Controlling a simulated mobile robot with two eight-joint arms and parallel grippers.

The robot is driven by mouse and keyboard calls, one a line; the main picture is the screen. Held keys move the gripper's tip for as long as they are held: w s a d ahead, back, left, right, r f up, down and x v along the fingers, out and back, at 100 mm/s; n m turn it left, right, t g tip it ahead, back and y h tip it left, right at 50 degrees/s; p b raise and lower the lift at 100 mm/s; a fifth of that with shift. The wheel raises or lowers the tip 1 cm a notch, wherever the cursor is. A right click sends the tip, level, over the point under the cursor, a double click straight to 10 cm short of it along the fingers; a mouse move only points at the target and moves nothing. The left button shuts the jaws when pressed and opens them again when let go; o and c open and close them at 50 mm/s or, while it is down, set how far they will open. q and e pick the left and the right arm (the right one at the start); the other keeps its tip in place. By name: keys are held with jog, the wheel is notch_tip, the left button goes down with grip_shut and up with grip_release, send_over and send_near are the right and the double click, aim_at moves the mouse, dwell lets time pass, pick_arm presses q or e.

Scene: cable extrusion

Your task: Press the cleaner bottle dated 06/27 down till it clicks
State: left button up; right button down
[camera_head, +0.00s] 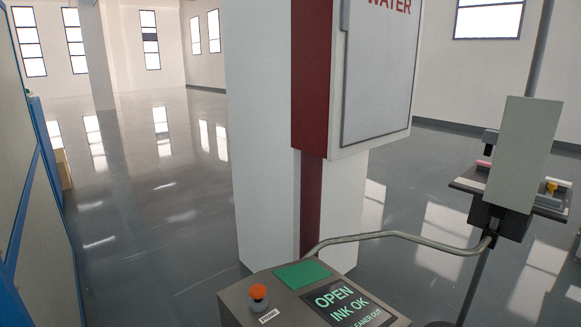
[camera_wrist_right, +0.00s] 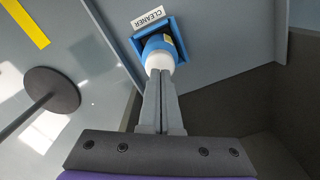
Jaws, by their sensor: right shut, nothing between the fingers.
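In the right wrist view a bottle (camera_wrist_right: 158,59), with a white end and a blue part, sits in a blue square-framed holder (camera_wrist_right: 177,28) under a CLEANER label (camera_wrist_right: 148,18). A small yellow patch shows beside the bottle; no date is readable. My right gripper (camera_wrist_right: 160,74) is shut and empty, its fingertips lined up with the bottle's white end and overlapping it in the picture. I cannot tell whether they touch. In the head view a panel screen (camera_head: 348,303) reads OPEN, INK OK and a partly cut line ending in "LEANER OUT". My left gripper is not seen.
The panel carries an orange button (camera_head: 258,292) and a green plate (camera_head: 301,274). A bent metal pipe (camera_head: 400,237) runs right to a stand. A WATER cabinet (camera_head: 380,70) hangs on the pillar. A dark round base (camera_wrist_right: 52,92) stands left of the gripper.

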jog(key=shift+f+b, duration=0.85)
jog(key=shift+f, duration=0.35)
dwell(0.4)
jog(key=shift+r, duration=0.1)
notch_tip(320, 180, up, 8)
jog(key=p, duration=0.4)
dwell(0.8)
dwell(0.3)
